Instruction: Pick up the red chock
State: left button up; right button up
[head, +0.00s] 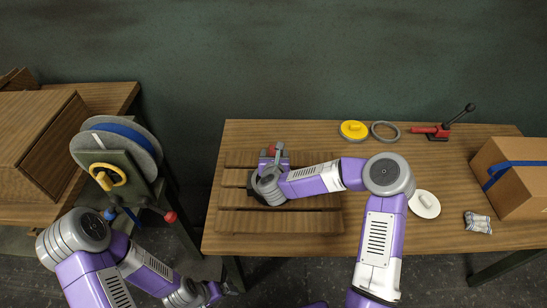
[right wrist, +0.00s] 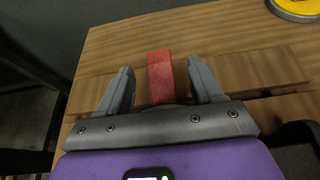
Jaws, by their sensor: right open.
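The red chock (right wrist: 160,75) shows in the right wrist view as a narrow red block between my right gripper's two fingers. A gap shows on each side of it, and its near end is hidden by the gripper body. In the head view only a small part of the red chock (head: 271,149) shows at the far end of the slatted wooden rack (head: 315,222). My right gripper (head: 272,154) is open around it, not closed on it. My left gripper (head: 228,288) is low at the left, off the table; its jaws are too small and dark to read.
On the table are a yellow disc (head: 353,130), a grey ring (head: 385,131), a red-handled clamp (head: 438,132), a white disc (head: 424,204) and a small packet (head: 478,223). A cardboard box (head: 515,178) stands at right. A reel stand (head: 125,170) is at left.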

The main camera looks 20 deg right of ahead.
aim_at(274, 153)
jog(key=x, duration=0.4)
jog(key=shift+a+b, duration=0.1)
jog(key=shift+b, duration=0.3)
jog(key=c, duration=1.1)
jog(key=shift+c, duration=0.2)
